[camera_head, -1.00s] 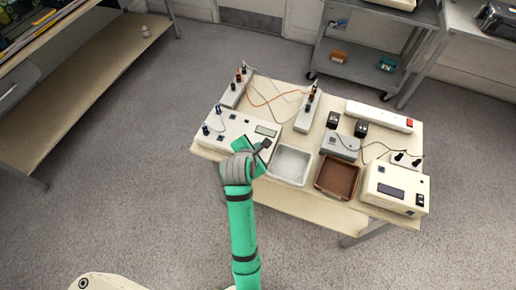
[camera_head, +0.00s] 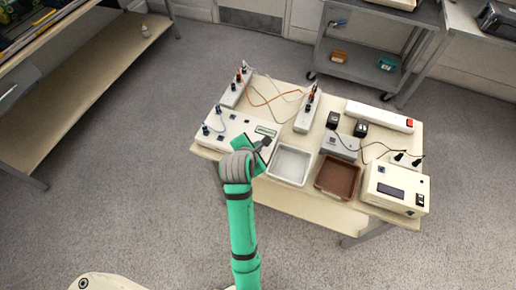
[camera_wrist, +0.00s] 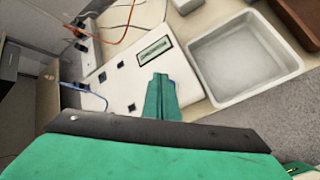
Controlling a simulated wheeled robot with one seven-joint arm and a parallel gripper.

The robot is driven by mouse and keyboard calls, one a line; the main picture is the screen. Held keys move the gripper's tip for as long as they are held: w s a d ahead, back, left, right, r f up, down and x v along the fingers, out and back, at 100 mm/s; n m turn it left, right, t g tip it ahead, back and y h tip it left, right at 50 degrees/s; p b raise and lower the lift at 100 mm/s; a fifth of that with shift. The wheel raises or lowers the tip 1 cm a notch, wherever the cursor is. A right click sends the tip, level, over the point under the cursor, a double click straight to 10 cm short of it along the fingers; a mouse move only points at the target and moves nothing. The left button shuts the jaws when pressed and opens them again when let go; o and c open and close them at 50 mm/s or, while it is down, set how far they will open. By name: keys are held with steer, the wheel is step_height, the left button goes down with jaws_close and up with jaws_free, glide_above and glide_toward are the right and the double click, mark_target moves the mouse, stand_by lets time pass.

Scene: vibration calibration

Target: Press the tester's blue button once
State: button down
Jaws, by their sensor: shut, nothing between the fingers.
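The tester, a white box (camera_head: 237,124) with a small display (camera_head: 266,131), sits at the left front of the table. The wrist view shows its white top (camera_wrist: 121,90) and a display with a green frame (camera_wrist: 155,48). My gripper (camera_head: 262,146) is shut and empty, at the tester's right front part. In the wrist view its green fingertips (camera_wrist: 160,82) point down at the tester's top, below the display. A thin bit of blue shows beside the fingertips. The button itself is mostly hidden, and I cannot tell whether the fingertips touch it.
A white tray (camera_head: 273,177) and a brown tray (camera_head: 320,187) stand right of the tester. A cream instrument box (camera_head: 395,204) is at the right end. Power strips (camera_head: 308,114) and cables lie behind. A grey cart (camera_head: 352,52) stands beyond the table.

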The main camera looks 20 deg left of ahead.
steer(key=shift+r, duration=0.15)
steer(key=shift+r, duration=2.5)
steer(key=shift+w, duration=0.1)
